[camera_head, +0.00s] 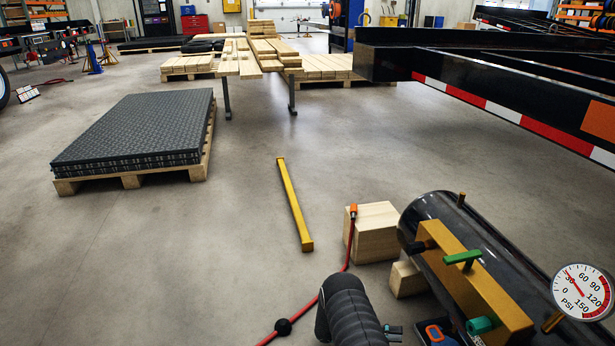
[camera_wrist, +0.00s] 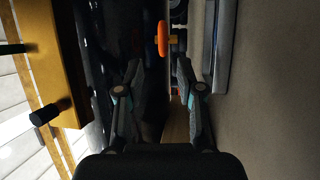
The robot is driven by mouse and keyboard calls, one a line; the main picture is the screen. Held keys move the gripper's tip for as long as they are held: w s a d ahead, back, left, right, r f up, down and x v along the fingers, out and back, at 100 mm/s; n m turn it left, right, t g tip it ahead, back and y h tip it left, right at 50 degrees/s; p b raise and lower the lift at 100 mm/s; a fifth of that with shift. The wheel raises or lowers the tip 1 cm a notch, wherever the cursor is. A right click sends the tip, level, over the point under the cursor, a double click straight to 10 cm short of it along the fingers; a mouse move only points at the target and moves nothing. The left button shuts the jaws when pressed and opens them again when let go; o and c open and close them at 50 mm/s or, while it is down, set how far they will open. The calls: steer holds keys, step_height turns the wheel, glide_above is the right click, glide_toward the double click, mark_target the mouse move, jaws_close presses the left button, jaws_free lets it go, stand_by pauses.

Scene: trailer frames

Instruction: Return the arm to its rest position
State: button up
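My arm (camera_head: 345,310) shows as a dark, ribbed link at the bottom of the head view. It is just left of a black tank (camera_head: 430,215) with a yellow manifold (camera_head: 480,285). In the wrist view my gripper (camera_wrist: 159,66) has its two fingers spread apart with nothing held between them. An orange round part (camera_wrist: 162,38) shows beyond the fingertips, apart from them as far as I can tell. The yellow manifold (camera_wrist: 50,60) and the dark tank (camera_wrist: 100,60) are left of the fingers. What my gripper faces is dim and partly hidden.
A pressure gauge (camera_head: 582,291) is right of the manifold. A green handle (camera_head: 463,258) sits on it. Wooden blocks (camera_head: 375,230) stand beside the tank, with a red hose (camera_head: 335,283) in front. A yellow bar (camera_head: 293,205) lies on open floor. A pallet with black mats (camera_head: 140,130) is left.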

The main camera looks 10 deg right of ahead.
steer(key=s+a+r+t+y+p, duration=0.1)
steer(key=a+r+y+p, duration=0.3)
steer(key=r, duration=1.5)
steer(key=s+a+r+y, duration=0.1)
steer(key=a+r+y, duration=0.35)
steer(key=r, duration=1.35)
steer(key=s+a+r+n+t+y+p, duration=0.2)
steer(key=s+a+r+t+y, duration=0.3)
steer(key=s+r, duration=0.5)
steer(key=s+a+r+n+t+y+p, duration=0.2)
steer(key=s+a+r+t+y, duration=0.3)
steer(key=s+r, duration=0.5)
steer(key=shift+s+a+r+t, duration=0.45)
steer(key=shift+s+a, duration=0.75)
steer(key=shift+s, duration=0.3)
